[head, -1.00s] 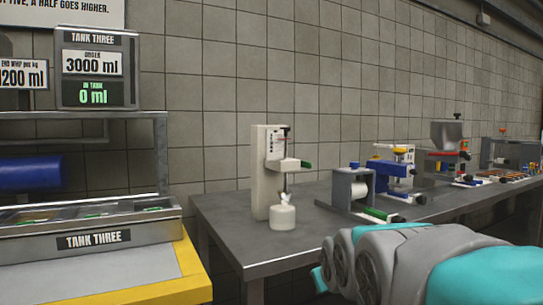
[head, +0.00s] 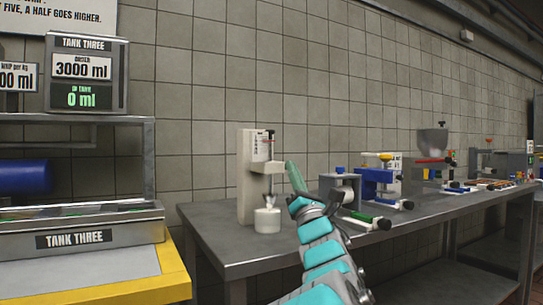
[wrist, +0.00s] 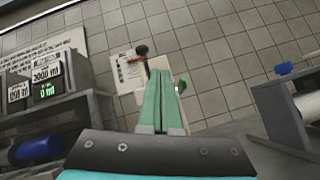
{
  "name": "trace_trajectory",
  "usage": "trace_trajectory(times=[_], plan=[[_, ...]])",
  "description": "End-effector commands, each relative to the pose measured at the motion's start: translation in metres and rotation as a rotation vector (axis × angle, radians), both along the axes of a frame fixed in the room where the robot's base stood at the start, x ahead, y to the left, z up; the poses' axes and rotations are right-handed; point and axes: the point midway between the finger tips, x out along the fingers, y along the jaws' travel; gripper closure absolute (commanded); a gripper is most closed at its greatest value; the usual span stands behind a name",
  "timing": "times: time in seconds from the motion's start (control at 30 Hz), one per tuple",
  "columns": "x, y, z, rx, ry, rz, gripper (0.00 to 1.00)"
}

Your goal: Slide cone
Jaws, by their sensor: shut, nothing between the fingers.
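A cream upright machine (head: 247,180) stands at the left end of the grey table, with a dark knob on top and a jutting arm. A small white pot (head: 267,220) sits at its foot, below that arm. I cannot make out a clear cone. My gripper (head: 292,168) points upward just right of the machine, its green fingers together and empty. In the wrist view my shut fingers (wrist: 167,85) overlap the machine (wrist: 140,98) and hide much of it. Contact cannot be told.
More devices stand along the table (head: 215,237) to the right, including a grey stand with a white roll (head: 343,193) and a blue press (head: 375,180). At left is the TANK THREE station (head: 85,240) with a yellow-edged top.

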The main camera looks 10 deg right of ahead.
Motion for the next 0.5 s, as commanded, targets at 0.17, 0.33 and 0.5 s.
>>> trace_trajectory(times=[0.17, 0.33, 0.5], plan=[[-0.002, 0.006, -0.019, -0.238, -0.095, -0.114, 1.00], [-0.003, 0.011, -0.021, -0.322, -0.139, -0.153, 1.00], [0.006, 0.014, -0.011, -0.321, -0.141, -0.154, 1.00]])
